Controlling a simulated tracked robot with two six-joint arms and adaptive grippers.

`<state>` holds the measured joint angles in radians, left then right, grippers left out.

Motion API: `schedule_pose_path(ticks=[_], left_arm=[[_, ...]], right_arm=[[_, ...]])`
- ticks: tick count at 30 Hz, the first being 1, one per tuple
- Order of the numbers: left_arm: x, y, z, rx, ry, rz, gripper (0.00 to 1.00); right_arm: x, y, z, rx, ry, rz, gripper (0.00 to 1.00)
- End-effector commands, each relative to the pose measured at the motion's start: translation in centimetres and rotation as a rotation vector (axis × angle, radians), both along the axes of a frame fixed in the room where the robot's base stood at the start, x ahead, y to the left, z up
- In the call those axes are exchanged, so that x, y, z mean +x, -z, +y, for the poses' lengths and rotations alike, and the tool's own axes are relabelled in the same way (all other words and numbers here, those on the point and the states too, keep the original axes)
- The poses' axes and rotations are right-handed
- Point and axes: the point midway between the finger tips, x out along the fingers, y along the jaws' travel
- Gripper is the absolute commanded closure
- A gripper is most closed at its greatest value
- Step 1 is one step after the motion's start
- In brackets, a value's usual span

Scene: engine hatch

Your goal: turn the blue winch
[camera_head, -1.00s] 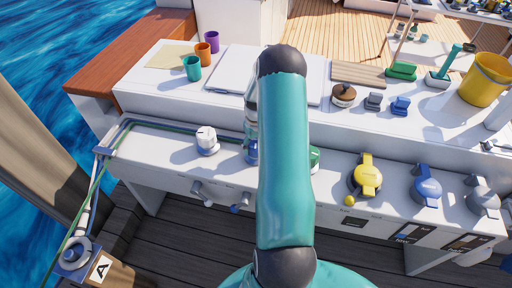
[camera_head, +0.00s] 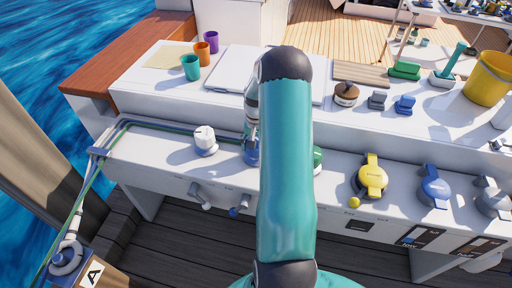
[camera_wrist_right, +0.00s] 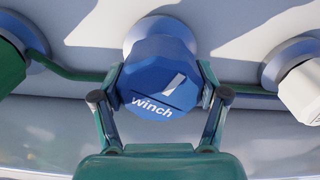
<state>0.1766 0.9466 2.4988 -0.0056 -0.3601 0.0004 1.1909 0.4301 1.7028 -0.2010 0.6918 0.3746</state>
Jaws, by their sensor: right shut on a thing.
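The blue winch (camera_wrist_right: 158,72) is a faceted blue knob with the word "winch" and a white mark, seen close up in the right wrist view. In the head view only a small part of the blue winch (camera_head: 251,156) shows, on the white console left of my teal right arm. My right gripper (camera_wrist_right: 160,92) has its two fingers on opposite sides of the knob and is shut on it. In the head view the right gripper (camera_head: 251,128) is partly hidden by my arm. My left gripper is not in view.
A white knob (camera_head: 205,140) stands left of the winch and a green knob (camera_head: 318,158) right of it, mostly hidden. A green line (camera_wrist_right: 80,72) runs behind the knobs. Yellow (camera_head: 371,175) and blue (camera_head: 433,187) levers stand farther right. Cups (camera_head: 191,68) stand on the shelf above.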

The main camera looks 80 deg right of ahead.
Motion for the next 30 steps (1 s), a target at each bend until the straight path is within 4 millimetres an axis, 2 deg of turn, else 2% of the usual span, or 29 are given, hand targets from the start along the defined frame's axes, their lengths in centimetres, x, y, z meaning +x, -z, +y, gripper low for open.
schedule_pose_path(ticks=[12, 13, 17, 30], left_arm=[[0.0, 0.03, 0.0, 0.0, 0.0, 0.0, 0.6], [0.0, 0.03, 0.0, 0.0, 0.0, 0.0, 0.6], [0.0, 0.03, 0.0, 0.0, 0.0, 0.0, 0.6], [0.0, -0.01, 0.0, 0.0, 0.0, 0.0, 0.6]], right_arm=[[0.03, -0.11, -0.07, -0.002, 0.012, -0.001, 0.61], [0.03, -0.11, -0.07, -0.002, 0.012, -0.001, 0.23], [0.03, -0.09, -0.06, -0.002, 0.011, -0.001, 0.02], [0.04, -0.51, -0.05, -0.001, 0.009, 0.0, 0.01]])
